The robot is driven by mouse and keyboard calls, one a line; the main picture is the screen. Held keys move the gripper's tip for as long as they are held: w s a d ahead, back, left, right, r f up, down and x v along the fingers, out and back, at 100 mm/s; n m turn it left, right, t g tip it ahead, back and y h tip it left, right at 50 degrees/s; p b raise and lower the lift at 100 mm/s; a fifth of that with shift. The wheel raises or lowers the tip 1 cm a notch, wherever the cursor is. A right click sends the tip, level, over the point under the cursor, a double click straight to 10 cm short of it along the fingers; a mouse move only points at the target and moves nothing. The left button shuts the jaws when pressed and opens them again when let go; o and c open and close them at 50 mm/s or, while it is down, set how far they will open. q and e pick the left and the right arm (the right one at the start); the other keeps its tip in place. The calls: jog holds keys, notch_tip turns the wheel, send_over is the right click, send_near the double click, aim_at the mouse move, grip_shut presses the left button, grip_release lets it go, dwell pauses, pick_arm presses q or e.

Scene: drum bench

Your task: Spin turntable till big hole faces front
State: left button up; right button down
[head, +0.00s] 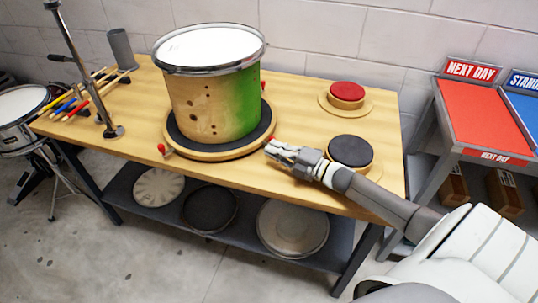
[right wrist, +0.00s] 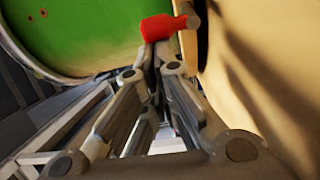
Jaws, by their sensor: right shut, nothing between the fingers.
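A drum (head: 210,105) with a white head stands upright on the turntable (head: 200,153), which has a black top and a wooden rim. Its side is bare wood on the left and front, with several small dark holes, and green on the right (right wrist: 75,35). I cannot tell which hole is the big one. Red knobs (head: 162,149) stick out around the turntable rim. My right gripper (head: 269,150) is shut and empty at the rim's front right. In the right wrist view, its fingertips (right wrist: 158,55) are right at a red knob (right wrist: 163,27); contact is unclear. My left gripper is out of view.
On the bench (head: 120,135), a red round pad (head: 347,91) and a black round pad (head: 350,151) sit to the right, near my right arm. A metal stand (head: 85,65) and coloured sticks (head: 78,100) are at the left.

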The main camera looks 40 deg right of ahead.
jog(key=shift+w+d, duration=0.1)
jog(key=shift+d, duration=0.3)
notch_tip(320, 180, up, 10)
dwell(0.8)
jog(key=shift+f, duration=0.1)
